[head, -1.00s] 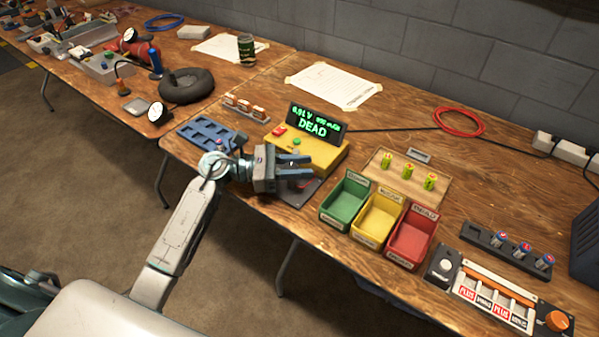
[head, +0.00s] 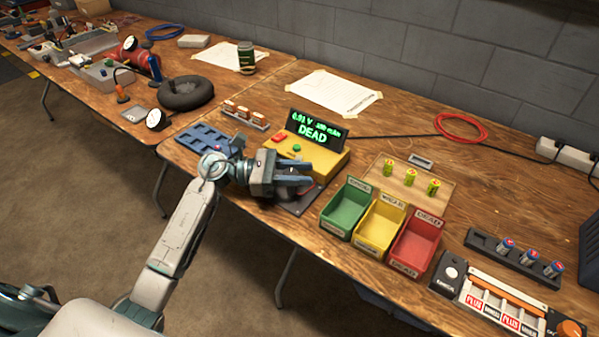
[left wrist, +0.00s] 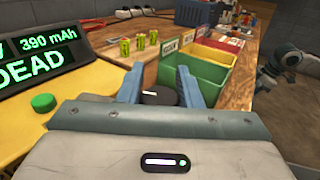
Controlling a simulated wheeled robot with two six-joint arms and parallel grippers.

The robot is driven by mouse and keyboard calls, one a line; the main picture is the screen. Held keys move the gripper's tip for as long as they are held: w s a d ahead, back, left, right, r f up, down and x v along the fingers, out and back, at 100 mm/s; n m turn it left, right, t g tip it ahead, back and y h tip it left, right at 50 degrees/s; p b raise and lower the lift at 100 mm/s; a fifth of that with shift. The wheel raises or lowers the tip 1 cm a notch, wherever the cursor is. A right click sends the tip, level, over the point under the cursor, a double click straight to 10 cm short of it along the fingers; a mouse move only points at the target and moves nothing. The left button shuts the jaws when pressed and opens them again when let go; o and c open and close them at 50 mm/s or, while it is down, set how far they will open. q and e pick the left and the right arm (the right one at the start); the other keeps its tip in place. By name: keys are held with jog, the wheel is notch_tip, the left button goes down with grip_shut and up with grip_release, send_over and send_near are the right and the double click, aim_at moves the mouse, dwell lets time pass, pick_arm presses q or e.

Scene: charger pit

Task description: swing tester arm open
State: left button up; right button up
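The yellow tester (head: 320,158) stands at the near left of the front table; its display (head: 314,126) reads DEAD in green. It has a red button and a green button (left wrist: 43,103). My left gripper (head: 305,173) is at the tester's near edge, above a dark grey plate (head: 300,200). Its two blue fingers are apart. In the left wrist view, a black knob-like part (left wrist: 159,96) shows between the fingers; I cannot tell whether they touch it. The gripper hides most of the tester arm. Part of my right arm (left wrist: 290,62) shows at the right; its fingers are not clear.
Green (head: 345,209), yellow (head: 379,225) and red (head: 416,243) bins stand close on the right. Behind them, several green cells stand on a wooden board (head: 400,200). A blue tray (head: 200,138) lies left of the tester. A black cable runs along the back.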

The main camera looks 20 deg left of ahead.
pick_arm(q)
jog(key=o, duration=0.3)
jog(key=shift+o, duration=0.2)
jog(key=shift+a, duration=0.1)
jog(key=shift+s+a+f, duration=0.1)
jog(key=shift+a, duration=0.2)
jog(key=b+v, duration=0.1)
jog(key=v, duration=0.4)
jog(key=shift+s+a+f, duration=0.1)
jog(key=shift+a, duration=0.1)
jog(key=b+v, duration=0.1)
jog(key=v, duration=0.2)
jog(key=shift+a, duration=0.2)
jog(key=shift+s+a, duration=0.2)
jog(key=shift+a, duration=0.35)
pick_arm(e)
jog(key=shift+t, duration=0.6)
jog(key=r, duration=0.2)
jog(key=a+r, duration=0.1)
jog(key=r, duration=0.1)
jog(key=shift+s+a, duration=0.1)
jog(key=shift+s, duration=0.25)
pick_arm(q)
jog(key=shift+c, duration=0.4)
